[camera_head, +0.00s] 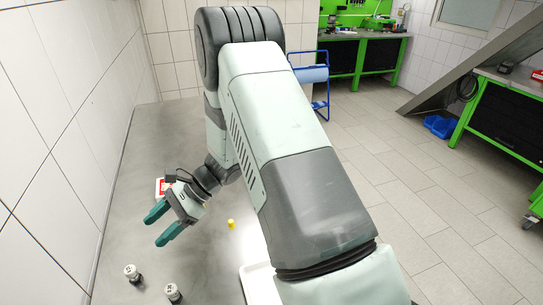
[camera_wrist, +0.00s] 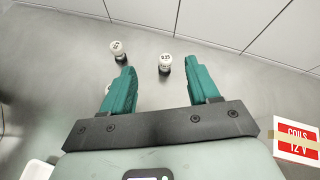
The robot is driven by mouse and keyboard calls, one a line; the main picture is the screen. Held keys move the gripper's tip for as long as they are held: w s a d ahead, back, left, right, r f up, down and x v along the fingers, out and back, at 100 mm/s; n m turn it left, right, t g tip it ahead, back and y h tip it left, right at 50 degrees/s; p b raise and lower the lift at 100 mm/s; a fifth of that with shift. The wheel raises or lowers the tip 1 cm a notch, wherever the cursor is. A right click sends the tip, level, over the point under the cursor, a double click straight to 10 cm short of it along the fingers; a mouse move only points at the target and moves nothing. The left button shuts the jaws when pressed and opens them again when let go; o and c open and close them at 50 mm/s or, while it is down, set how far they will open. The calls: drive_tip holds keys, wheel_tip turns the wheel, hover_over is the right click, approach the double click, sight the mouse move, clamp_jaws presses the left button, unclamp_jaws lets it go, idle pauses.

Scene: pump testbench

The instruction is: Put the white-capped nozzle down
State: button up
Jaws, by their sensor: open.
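Two small nozzles with white caps and dark bodies stand upright on the grey table. In the head view one nozzle (camera_head: 131,273) is at the lower left and the other nozzle (camera_head: 173,293) is to its right, nearer the bottom edge. In the wrist view they show as one nozzle (camera_wrist: 118,48) near the left finger and one nozzle (camera_wrist: 165,63) beyond the gap between the fingers. My gripper (camera_head: 157,231) has its green fingers wide apart and holds nothing. It also shows in the wrist view (camera_wrist: 165,82). Both nozzles are apart from the fingers.
The grey table (camera_head: 120,230) runs along a white tiled wall. A small yellow piece (camera_head: 231,223) lies right of my gripper. A white tray (camera_head: 259,284) is at the bottom. A red and white "COILS 12 V" label (camera_wrist: 298,140) lies at the right in the wrist view.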

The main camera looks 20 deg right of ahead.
drive_tip(key=s+d+r+n+t+h, duration=0.1)
drive_tip(key=s+d+r+n+h, duration=0.25)
drive_tip(key=r, duration=0.55)
drive_tip(key=s+d+r+n+t+h, duration=0.1)
drive_tip(key=s+d+r+n+h, duration=0.2)
drive_tip(key=r, duration=0.7)
drive_tip(key=s+d+r+n+t+h, duration=0.5)
drive_tip(key=s+d+r, duration=0.6)
drive_tip(key=s+d, duration=0.3)
drive_tip(key=shift+s+d+n+t, duration=0.3)
drive_tip(key=shift+s+n+t, duration=0.15)
drive_tip(key=shift+n+t, duration=0.35)
